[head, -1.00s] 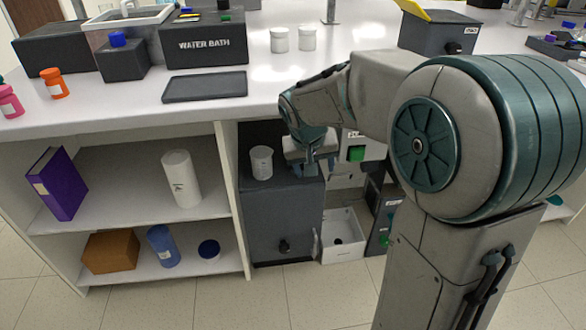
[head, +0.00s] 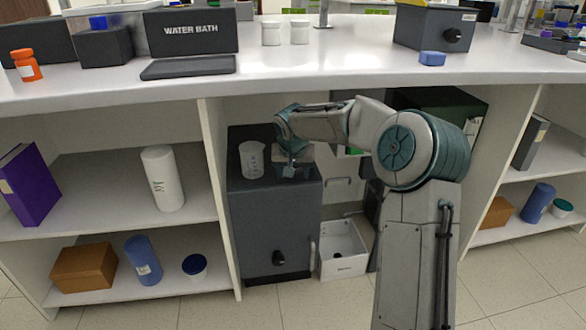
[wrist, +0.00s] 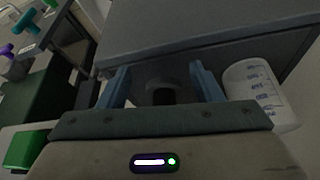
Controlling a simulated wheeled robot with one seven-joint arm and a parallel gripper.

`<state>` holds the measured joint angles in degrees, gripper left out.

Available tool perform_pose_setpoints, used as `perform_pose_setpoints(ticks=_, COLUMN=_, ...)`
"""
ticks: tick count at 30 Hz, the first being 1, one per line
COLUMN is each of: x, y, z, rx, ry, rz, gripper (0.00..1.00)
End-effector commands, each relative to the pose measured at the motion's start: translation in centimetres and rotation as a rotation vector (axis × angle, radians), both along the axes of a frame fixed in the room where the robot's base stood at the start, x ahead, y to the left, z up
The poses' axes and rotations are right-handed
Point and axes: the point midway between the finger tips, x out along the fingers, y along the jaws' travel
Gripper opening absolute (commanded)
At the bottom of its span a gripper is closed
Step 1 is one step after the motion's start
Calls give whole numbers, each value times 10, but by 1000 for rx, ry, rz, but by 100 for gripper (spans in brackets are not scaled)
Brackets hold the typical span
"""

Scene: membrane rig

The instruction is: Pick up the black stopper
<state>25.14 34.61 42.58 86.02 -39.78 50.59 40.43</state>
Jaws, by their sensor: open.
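A dark, round-topped object (wrist: 160,95), which looks like the black stopper, stands between my fingers in the wrist view. It is dim there, and I cannot make it out in the head view, where my gripper covers that spot. My gripper (wrist: 162,82) is open, with one blue-grey finger on each side of the object. I cannot tell if either finger touches it. In the head view my gripper (head: 290,172) points down over the top of the dark grey cabinet (head: 272,215), under the counter.
A clear beaker (head: 252,160) stands just left of my gripper on the cabinet; in the wrist view the beaker (wrist: 256,88) is close beside the right finger. The white counter (head: 330,62) overhangs. A white open bin (head: 343,262) is on the floor right of the cabinet.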

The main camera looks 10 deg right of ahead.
Motion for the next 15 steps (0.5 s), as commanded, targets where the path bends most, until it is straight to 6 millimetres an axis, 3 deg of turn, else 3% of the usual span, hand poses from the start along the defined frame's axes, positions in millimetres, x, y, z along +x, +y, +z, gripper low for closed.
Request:
perform_pose_setpoints(ticks=6, x=27, y=-4, z=-1, rx=1, ry=0, rz=2, gripper=59)
perform_pose_setpoints(ticks=15, x=40, y=-8, z=-1, rx=0, ry=1, rz=0, gripper=59)
